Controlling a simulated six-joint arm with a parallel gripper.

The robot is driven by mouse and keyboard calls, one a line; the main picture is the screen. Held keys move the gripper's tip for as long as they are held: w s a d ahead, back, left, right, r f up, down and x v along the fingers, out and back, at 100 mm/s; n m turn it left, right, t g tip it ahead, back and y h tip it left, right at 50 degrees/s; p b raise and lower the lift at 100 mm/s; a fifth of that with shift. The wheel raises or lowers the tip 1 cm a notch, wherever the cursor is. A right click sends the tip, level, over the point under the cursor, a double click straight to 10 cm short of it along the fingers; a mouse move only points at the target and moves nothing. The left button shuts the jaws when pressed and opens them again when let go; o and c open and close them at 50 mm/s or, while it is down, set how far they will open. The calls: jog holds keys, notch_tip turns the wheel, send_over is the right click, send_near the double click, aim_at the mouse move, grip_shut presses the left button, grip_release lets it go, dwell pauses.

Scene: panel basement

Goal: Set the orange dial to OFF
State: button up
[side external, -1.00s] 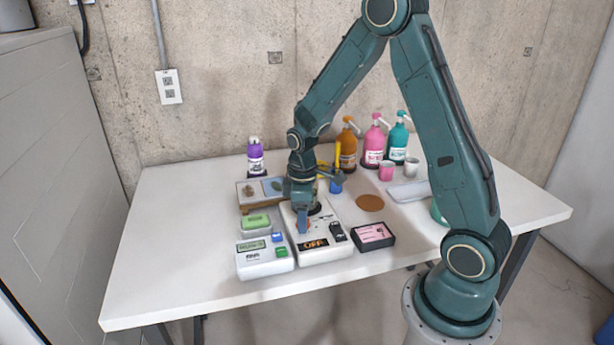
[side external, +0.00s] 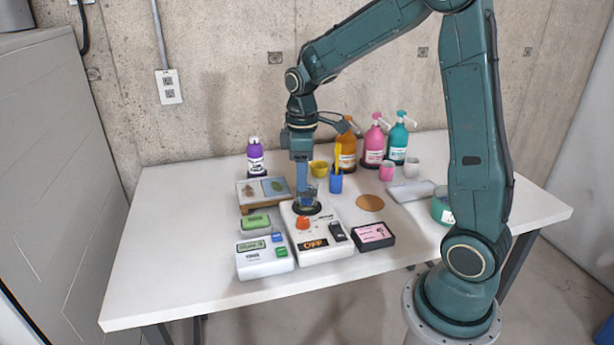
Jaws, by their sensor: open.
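The orange dial (side external: 302,223) sits on the white panel box (side external: 327,253) at the front middle of the table. An orange-lettered OFF display (side external: 314,244) is on the box below the dial, and a dark switch (side external: 337,232) is to its right. My gripper (side external: 306,205) points down over the rear of the box, above a dark round part, just behind the dial and apart from it. Its jaws are open and look empty. The dial's pointer mark is too small to read.
White and green devices (side external: 265,258) stand left of the box, with a wooden tray (side external: 243,207) behind them. A dark box with a pink label (side external: 373,235) stands right. A blue cup (side external: 336,184), pump bottles (side external: 374,146) and a purple bottle (side external: 255,157) stand behind. The table's front left is clear.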

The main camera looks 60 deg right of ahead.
jog(key=shift+r, duration=0.85)
jog(key=s+a+r+m+t, duration=0.2)
jog(key=s+a+r, duration=0.2)
jog(key=s, duration=0.5)
jog(key=s+a+r+m+t, duration=0.3)
jog(key=s+a, duration=0.3)
jog(key=s, duration=0.3)
jog(key=shift+s+r+t, duration=0.15)
jog(key=shift+r+t, duration=0.15)
jog(key=shift+r, duration=0.6)
